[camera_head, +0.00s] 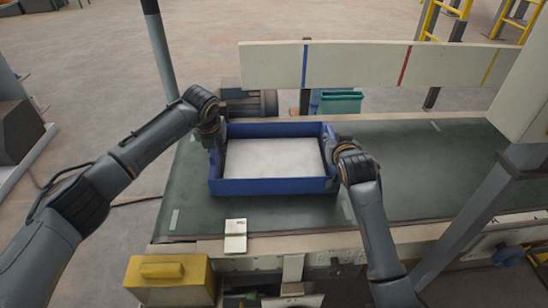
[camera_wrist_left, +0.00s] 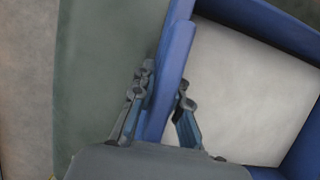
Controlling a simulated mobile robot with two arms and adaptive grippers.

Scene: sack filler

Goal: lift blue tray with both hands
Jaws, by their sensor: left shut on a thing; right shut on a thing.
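The blue tray (camera_head: 270,187) is in the middle of the head view, over the dark green conveyor belt (camera_head: 420,150). A pale, flat white filling (camera_head: 274,158) covers its inside. My left gripper (camera_head: 218,140) is at the tray's left wall, shut on it. In the left wrist view the fingers (camera_wrist_left: 160,105) straddle the blue wall (camera_wrist_left: 177,60), one inside and one outside. My right gripper (camera_head: 335,150) is at the tray's right wall and shut on it; its fingertips are partly hidden by my wrist. The tray looks level; I cannot tell whether it touches the belt.
A pale board with coloured stripes (camera_head: 350,65) runs along the belt's far side. A small white card (camera_head: 235,236) lies at the near edge. A yellow box (camera_head: 168,280) stands in front, and a grey post (camera_head: 480,205) rises at right. The belt is clear right of the tray.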

